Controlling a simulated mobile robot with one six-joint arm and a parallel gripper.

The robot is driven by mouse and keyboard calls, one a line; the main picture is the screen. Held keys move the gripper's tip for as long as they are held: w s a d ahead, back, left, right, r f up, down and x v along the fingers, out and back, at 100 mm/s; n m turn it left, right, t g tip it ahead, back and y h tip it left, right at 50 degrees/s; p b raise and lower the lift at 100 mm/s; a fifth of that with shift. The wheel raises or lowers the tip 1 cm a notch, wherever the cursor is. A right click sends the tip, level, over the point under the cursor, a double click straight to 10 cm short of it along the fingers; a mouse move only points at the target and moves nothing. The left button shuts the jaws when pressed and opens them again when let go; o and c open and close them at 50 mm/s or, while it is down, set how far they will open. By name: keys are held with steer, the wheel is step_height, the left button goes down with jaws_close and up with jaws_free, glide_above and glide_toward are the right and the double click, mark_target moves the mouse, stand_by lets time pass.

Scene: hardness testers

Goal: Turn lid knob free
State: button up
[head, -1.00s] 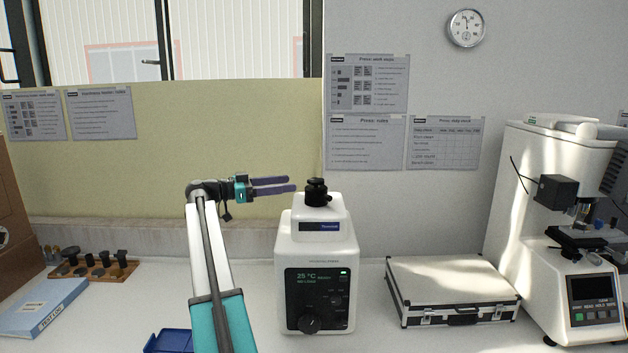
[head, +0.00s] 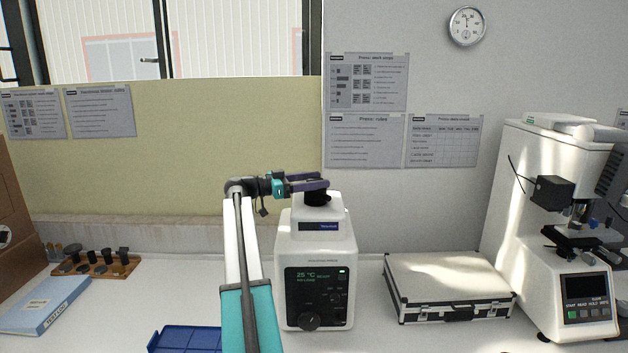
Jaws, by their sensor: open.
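The lid knob (head: 316,199) is black and sits on top of the white press machine (head: 318,252), which has a dark front panel and a black dial. My gripper (head: 318,184) is at the knob's height, reaching in from the left. Its purple fingers are open and lie at the knob's upper part, one seen across the top of it. The knob's upper part is partly hidden behind the fingers. I cannot tell whether the fingers touch it.
A silver case (head: 450,288) lies on the bench right of the machine. A white hardness tester (head: 566,230) stands at the far right. A blue tray (head: 186,340) is at the front left. A wooden rack (head: 98,266) and a blue binder (head: 45,305) are further left.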

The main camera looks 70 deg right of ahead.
steer(key=c, duration=1.1)
steer(key=shift+o, duration=0.2)
